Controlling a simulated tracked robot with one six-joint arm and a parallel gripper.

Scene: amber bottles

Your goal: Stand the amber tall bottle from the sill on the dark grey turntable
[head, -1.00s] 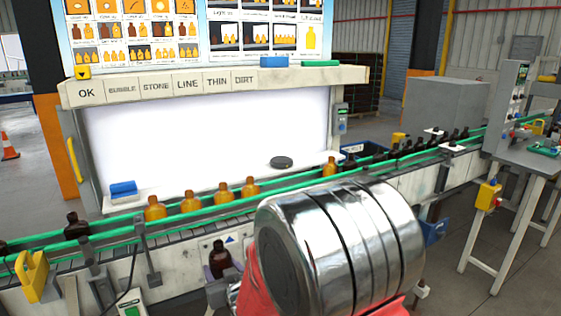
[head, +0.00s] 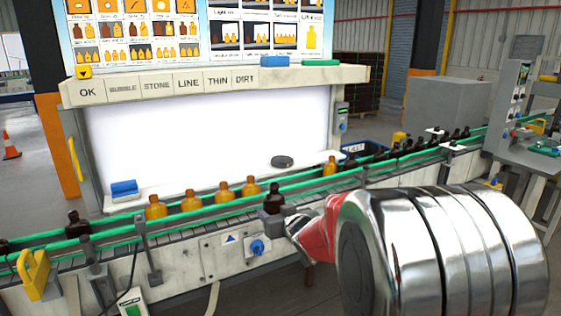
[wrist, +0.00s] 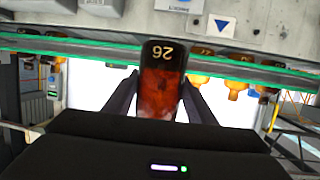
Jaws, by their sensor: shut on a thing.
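My gripper (head: 274,217) is shut on a dark amber bottle (head: 274,193), held upright at the near side of the conveyor in the head view. In the wrist view the bottle (wrist: 163,85) sits between the two dark fingers, appears upside down, glows reddish and carries the number 26 on its dark base. The dark grey turntable (head: 282,161) is a small round disc on the white ledge in front of the light panel, behind the held bottle. Nothing stands on it.
Several lighter amber bottles (head: 191,201) stand in a row behind the green conveyor rail (head: 120,229), with one (head: 330,167) right of the turntable. A blue block (head: 124,188) lies at the ledge's left end. Dark bottles (head: 420,146) line the conveyor at right.

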